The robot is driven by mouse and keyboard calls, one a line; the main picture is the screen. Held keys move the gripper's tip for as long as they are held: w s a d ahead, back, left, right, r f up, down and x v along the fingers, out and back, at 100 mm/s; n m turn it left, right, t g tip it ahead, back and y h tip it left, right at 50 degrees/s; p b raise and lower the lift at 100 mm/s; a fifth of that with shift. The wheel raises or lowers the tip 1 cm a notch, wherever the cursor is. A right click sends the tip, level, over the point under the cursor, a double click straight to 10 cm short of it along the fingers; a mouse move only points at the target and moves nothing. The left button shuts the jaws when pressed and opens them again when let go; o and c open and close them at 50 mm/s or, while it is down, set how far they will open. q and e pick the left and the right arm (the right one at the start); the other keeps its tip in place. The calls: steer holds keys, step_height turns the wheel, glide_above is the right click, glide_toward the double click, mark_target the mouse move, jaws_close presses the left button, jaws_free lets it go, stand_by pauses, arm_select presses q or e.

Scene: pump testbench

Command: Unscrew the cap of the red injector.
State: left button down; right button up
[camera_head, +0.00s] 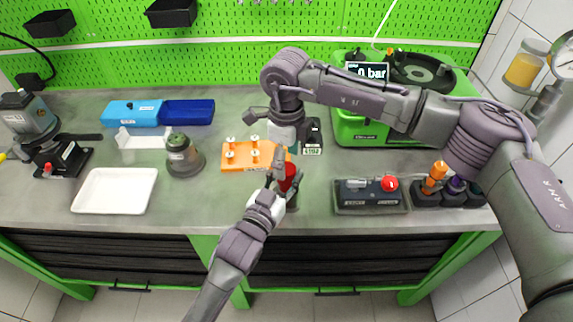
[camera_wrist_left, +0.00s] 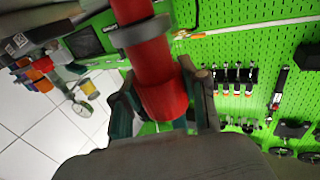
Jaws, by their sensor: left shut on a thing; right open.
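The red injector (camera_head: 289,178) is held above the front middle of the bench, in front of the orange tray. My left gripper (camera_head: 284,188) is shut on it, coming from below left. In the left wrist view the red injector (camera_wrist_left: 160,98) stands between the left fingers (camera_wrist_left: 165,110). A grey band (camera_wrist_left: 142,32) crosses its red body higher up. My right gripper (camera_head: 282,152) points down just above the injector and is open. Its fingers are partly hidden, and I cannot tell whether they touch the injector. The cap cannot be made out separately.
The orange tray (camera_head: 236,163) with pegs lies just left of the grippers. A control box (camera_head: 355,195) with a red button stands to the right, beside coloured-top bottles (camera_head: 435,176). A white tray (camera_head: 115,205) and a dark round pot (camera_head: 183,155) stand left. The green pump unit (camera_head: 357,132) is behind.

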arm_select(q)
steer(key=c, duration=0.5)
jaws_free()
steer(key=shift+c, duration=0.2)
